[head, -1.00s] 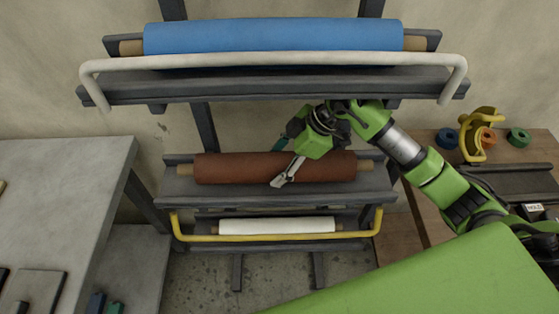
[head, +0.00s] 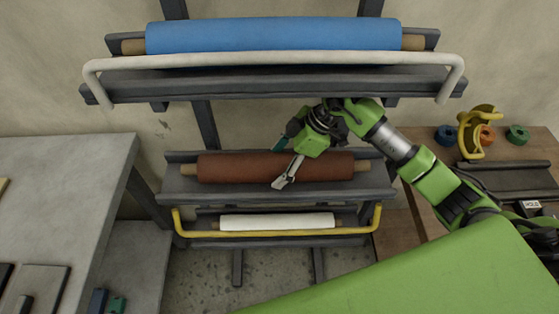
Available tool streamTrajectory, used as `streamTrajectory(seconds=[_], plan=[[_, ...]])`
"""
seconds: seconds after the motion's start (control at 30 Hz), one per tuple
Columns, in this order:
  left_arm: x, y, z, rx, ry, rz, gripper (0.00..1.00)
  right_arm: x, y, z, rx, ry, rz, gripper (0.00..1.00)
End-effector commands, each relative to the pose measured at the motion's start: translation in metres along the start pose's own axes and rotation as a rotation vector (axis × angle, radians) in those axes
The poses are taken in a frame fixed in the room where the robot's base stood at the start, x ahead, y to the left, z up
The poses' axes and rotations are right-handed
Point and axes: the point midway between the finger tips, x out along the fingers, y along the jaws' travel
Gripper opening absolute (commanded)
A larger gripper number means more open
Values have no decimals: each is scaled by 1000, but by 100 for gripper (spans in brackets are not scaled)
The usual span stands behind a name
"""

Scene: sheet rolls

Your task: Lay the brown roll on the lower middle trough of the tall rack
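The brown roll (head: 230,168) lies level along the middle trough (head: 180,192) of the tall rack, with its tan core ends showing on both sides. My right gripper (head: 284,162) reaches in from the upper right, over the middle of the roll. Its two fingers are spread: the pale one crosses the roll's front face, and the teal one stands at its rear upper edge. The rear fingertip is hidden, so I cannot tell whether it touches the roll. My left gripper is not in view.
A blue roll (head: 270,36) lies on the top shelf behind a white bar (head: 270,59). A white roll (head: 275,222) lies low behind a yellow bar (head: 277,238). A grey table (head: 75,185) stands left; a wooden bench (head: 540,150) with tape rolls stands right.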

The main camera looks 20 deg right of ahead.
Motion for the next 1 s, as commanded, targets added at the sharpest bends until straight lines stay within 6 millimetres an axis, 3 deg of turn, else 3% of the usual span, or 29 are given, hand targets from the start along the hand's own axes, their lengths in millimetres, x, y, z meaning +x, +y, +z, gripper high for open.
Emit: streamTrajectory(seconds=[0.37, 0.53, 0.8, 1.0], plan=[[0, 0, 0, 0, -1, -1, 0, -2, 1, -1, 0, 0, 3, 78], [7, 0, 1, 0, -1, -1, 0, -17, 2, -1, -1, -1, 7, 78], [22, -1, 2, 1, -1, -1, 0, -46, 1, 55, 4, -6, 5, 78], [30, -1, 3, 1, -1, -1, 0, -66, 1, 86, 2, -3, 4, 78]])
